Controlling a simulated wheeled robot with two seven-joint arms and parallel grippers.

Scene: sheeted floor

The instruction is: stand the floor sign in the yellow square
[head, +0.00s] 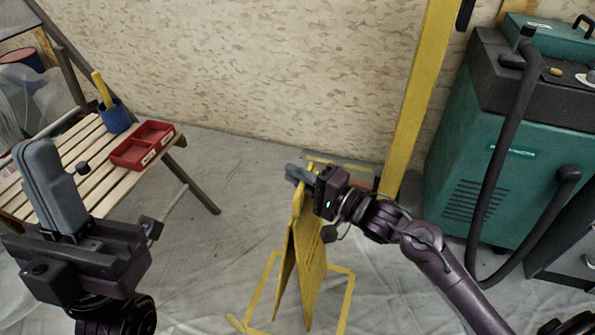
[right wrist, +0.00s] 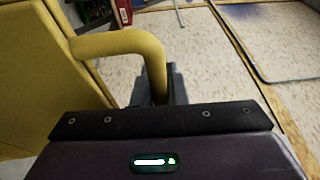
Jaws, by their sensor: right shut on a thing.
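The yellow floor sign (head: 307,265) is upright with its two panels slightly apart at the bottom. In the head view it appears over the yellow square (head: 347,302), a taped outline on the floor. I cannot tell whether its feet touch the floor. My right gripper (head: 302,175) is shut on the sign's top handle. In the right wrist view the curved yellow handle (right wrist: 125,45) runs into the jaws, with a sign panel (right wrist: 30,75) at left. My left gripper (head: 50,185) is empty, its fingers together, at the left. The sign hides part of the square.
A slatted bench (head: 85,165) at left holds a red tray (head: 142,147) and a blue cup (head: 115,117). A teal machine (head: 500,150) with a black hose stands at right. A yellow post (head: 415,100) stands by the wall. Sheeted floor left of the square is clear.

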